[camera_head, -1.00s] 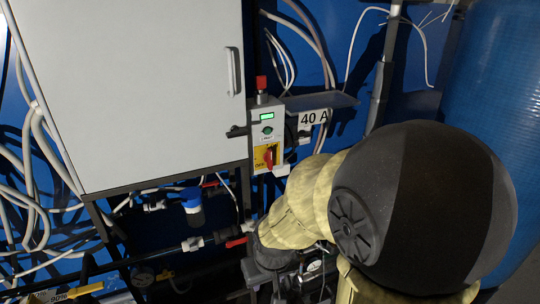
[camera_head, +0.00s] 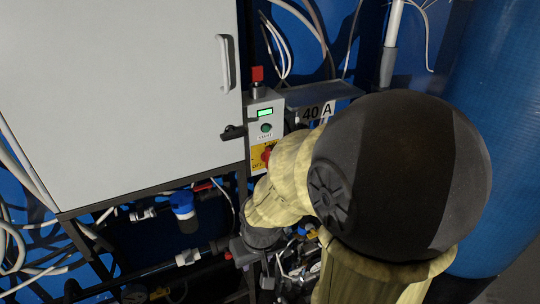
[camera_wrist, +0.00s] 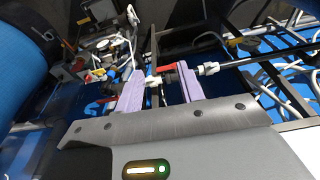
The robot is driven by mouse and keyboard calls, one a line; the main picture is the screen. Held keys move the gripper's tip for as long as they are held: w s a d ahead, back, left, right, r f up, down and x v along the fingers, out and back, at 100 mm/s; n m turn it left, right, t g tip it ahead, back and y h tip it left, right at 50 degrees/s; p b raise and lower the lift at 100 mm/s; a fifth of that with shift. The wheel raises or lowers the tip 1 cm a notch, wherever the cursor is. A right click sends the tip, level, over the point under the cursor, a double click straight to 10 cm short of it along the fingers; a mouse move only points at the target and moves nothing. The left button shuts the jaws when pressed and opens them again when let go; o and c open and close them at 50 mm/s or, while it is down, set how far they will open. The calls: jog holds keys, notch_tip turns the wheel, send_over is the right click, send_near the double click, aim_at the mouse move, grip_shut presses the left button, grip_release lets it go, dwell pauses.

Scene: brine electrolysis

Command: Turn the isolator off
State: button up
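The isolator is a red rotary knob (camera_head: 266,154) on a yellow plate (camera_head: 258,164), low on the front of a narrow grey control box (camera_head: 264,106). My arm covers its right and lower parts in the head view, so I cannot tell its exact position. The box has a lit green display (camera_head: 265,112), a green button (camera_head: 266,127) and a red mushroom button (camera_head: 257,74) on top. My gripper (camera_wrist: 160,88) shows two lilac fingers, apart and with nothing seen held. It is below the isolator in the head view, its fingers not clear there.
A large white cabinet (camera_head: 120,95) stands left of the box. A "40 A" label (camera_head: 317,111) is on its right, under a grey shelf (camera_head: 322,92). Pipes and a blue filter (camera_head: 184,204) lie below. A red valve handle (camera_wrist: 166,67) appears beyond my fingers. A blue tank (camera_head: 490,90) is at right.

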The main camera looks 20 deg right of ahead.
jog(key=w+d+f+t, duration=0.2)
jog(key=w+d+t, duration=0.2)
jog(key=w+d, duration=0.4)
jog(key=w+d+f+t, duration=0.1)
jog(key=w+d+t, duration=0.35)
jog(key=w, duration=0.55)
jog(key=w+d+r+t, duration=0.1)
jog(key=d+t, duration=0.6)
jog(key=d, duration=0.2)
jog(key=shift+w+y, duration=0.25)
jog(key=shift+y, duration=0.05)
jog(key=shift+r, duration=0.1)
